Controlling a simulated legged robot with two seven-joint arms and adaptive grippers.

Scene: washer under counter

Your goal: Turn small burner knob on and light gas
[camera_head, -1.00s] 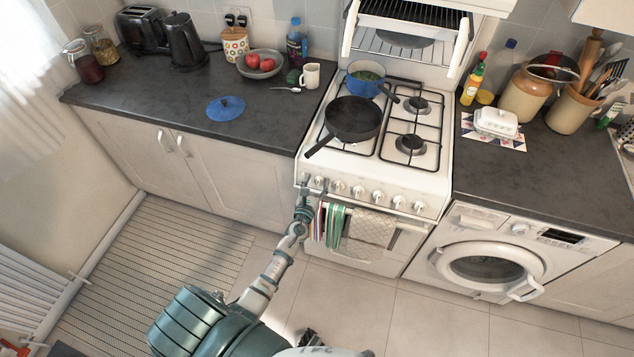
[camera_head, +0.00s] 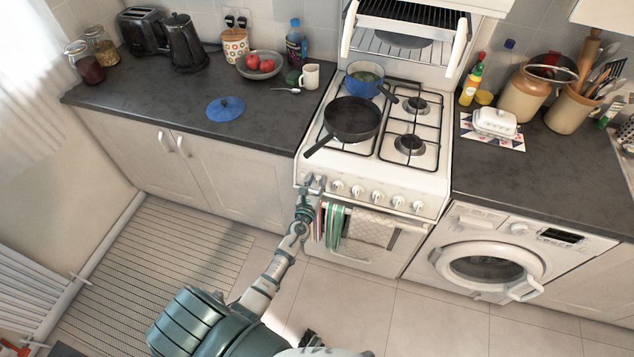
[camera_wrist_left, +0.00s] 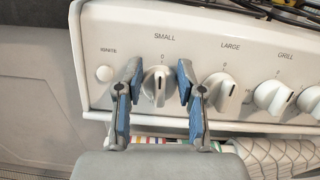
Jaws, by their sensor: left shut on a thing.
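The small burner knob (camera_wrist_left: 158,86) is a white knob under the word SMALL on the stove's front panel. Its grip ridge stands roughly upright, below the 0 mark. My left gripper (camera_head: 314,182) is at the left end of the knob row. In the left wrist view its blue-padded fingers (camera_wrist_left: 159,77) stand on either side of the small knob, shut on it. The round white ignite button (camera_wrist_left: 104,74) is left of the gripper, untouched. No flame shows at the burners (camera_head: 411,145). My right gripper is not in view.
The large burner knob (camera_wrist_left: 222,86) and grill knob (camera_wrist_left: 272,96) are close on the right. Towels (camera_head: 336,226) hang on the oven rail below. A black pan (camera_head: 352,119) and a blue pot (camera_head: 366,83) stand on the hob, the pan's handle pointing front left.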

